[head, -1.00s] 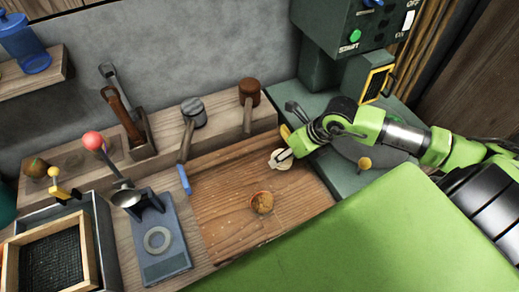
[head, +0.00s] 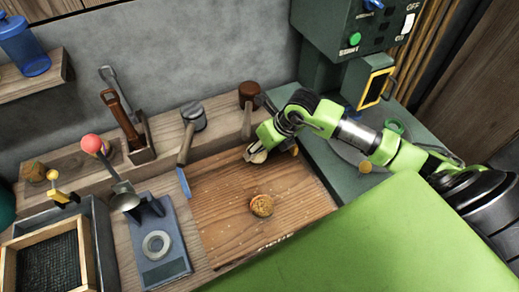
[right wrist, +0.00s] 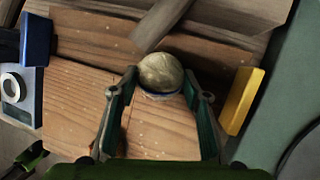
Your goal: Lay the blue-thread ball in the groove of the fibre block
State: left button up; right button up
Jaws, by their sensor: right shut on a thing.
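My right gripper (head: 262,151) is shut on a pale ball (head: 256,155) over the back edge of a wooden board. In the right wrist view the ball (right wrist: 161,72) sits between the fingertips (right wrist: 160,82), with a blue band showing at its lower side. The board (head: 225,215) has lettering on its front edge that seems to read FIBRE; I cannot make out a groove. Whether the ball touches the board is unclear. My left gripper is not in view.
A brown ball (head: 262,205) sits on the board. Mallets (head: 248,95) stand behind. A yellow piece (right wrist: 243,100) is right of the gripper in the wrist view.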

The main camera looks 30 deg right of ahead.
jog(key=shift+f+b, duration=0.35)
jog(key=o, duration=1.1)
jog(key=shift+r, duration=0.1)
jog(key=shift+o, duration=0.2)
jog(key=shift+r+p, duration=0.4)
jog(key=shift+r, duration=0.1)
jog(key=b+v, duration=0.1)
jog(key=v, duration=1)
jog(key=shift+s+r, duration=0.2)
jog(key=shift+r, duration=0.1)
jog(key=shift+d+f, duration=0.1)
